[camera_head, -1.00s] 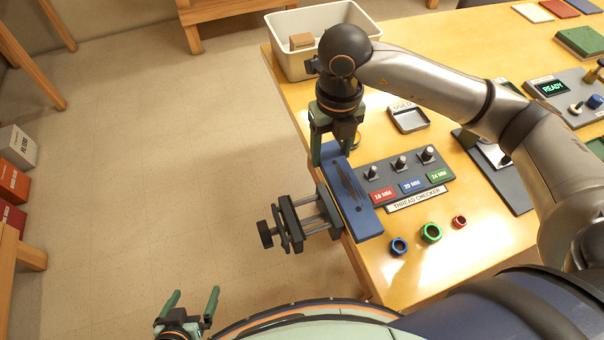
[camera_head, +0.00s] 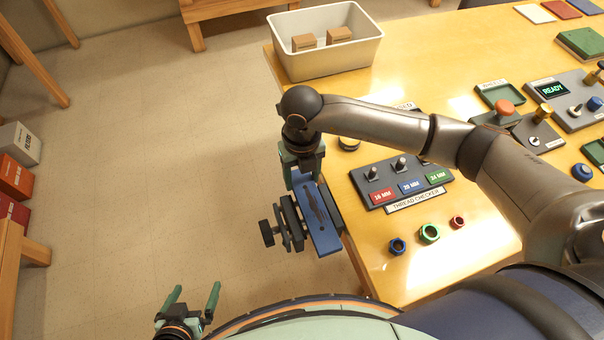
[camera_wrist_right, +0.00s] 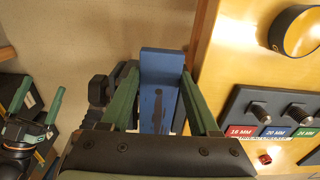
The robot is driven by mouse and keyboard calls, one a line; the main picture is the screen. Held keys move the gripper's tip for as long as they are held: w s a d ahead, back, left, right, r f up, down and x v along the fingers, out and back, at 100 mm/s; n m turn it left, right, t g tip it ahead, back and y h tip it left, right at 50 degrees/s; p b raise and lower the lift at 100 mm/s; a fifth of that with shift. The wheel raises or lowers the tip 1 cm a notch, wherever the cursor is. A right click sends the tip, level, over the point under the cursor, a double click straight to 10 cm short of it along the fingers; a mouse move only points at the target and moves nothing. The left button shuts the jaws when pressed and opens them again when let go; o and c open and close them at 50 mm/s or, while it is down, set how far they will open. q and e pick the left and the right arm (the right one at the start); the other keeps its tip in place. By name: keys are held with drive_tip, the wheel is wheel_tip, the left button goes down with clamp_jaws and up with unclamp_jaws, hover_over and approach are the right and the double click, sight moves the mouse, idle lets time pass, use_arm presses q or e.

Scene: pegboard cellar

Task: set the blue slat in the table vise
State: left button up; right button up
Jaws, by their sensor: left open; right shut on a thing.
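The blue slat (camera_head: 319,228) is gripped near its far end by my right gripper (camera_head: 303,176). In the head view it lies over the table vise (camera_head: 283,226), covering the vise's rods and the side towards the table; I cannot tell whether it is between the jaws or above them. In the right wrist view the slat (camera_wrist_right: 160,85) runs away between the two green fingers, and the dark vise (camera_wrist_right: 103,92) is just left of it. My left gripper (camera_head: 190,299) is open and empty at the bottom left, well away from the vise.
The thread checker (camera_head: 402,184) stands on the table (camera_head: 450,262) right of the vise, with blue (camera_head: 398,246), green (camera_head: 429,233) and red (camera_head: 457,222) rings in front. A white bin (camera_head: 325,62) holding brown blocks stands at the far corner. Floor left of the vise is clear.

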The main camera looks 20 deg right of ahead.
drive_tip(key=shift+f, duration=0.1)
drive_tip(key=shift+f+b, duration=0.55)
drive_tip(key=shift+b, duration=0.05)
drive_tip(key=o, duration=1.4)
drive_tip(key=shift+r, duration=0.1)
drive_tip(key=shift+o, duration=0.2)
drive_tip(key=shift+r+p, duration=0.6)
drive_tip(key=shift+p, duration=0.05)
wheel_tip(320, 180, up, 12)
drive_tip(key=b, duration=0.1)
